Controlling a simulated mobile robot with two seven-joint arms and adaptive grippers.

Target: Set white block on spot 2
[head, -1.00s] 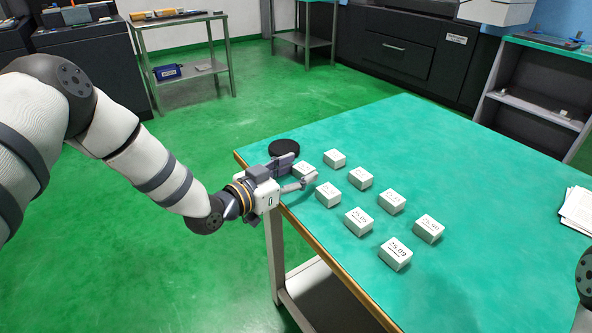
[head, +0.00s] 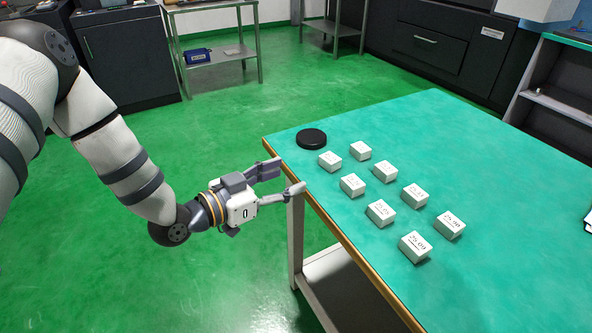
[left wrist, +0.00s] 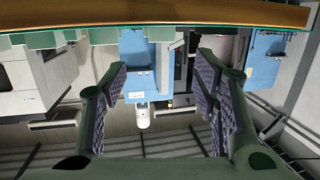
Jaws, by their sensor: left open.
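Several white blocks with black print on top stand in two rows on the green table (head: 500,160). The near row runs from a block (head: 330,162) by the black disc to a block (head: 414,248) at the front. The far row runs from a block (head: 360,150) to a block (head: 449,226). Most print is too small to read, and I cannot tell which place is spot 2. My left gripper (head: 291,175) is open, at the table's left edge, left of the blocks. In the left wrist view its jaws (left wrist: 163,66) are empty. My right gripper is out of view.
A black disc (head: 311,139) lies at the table's far left corner. The wooden table edge (head: 345,240) is close to my left gripper, and also crosses the top of the left wrist view (left wrist: 160,16).

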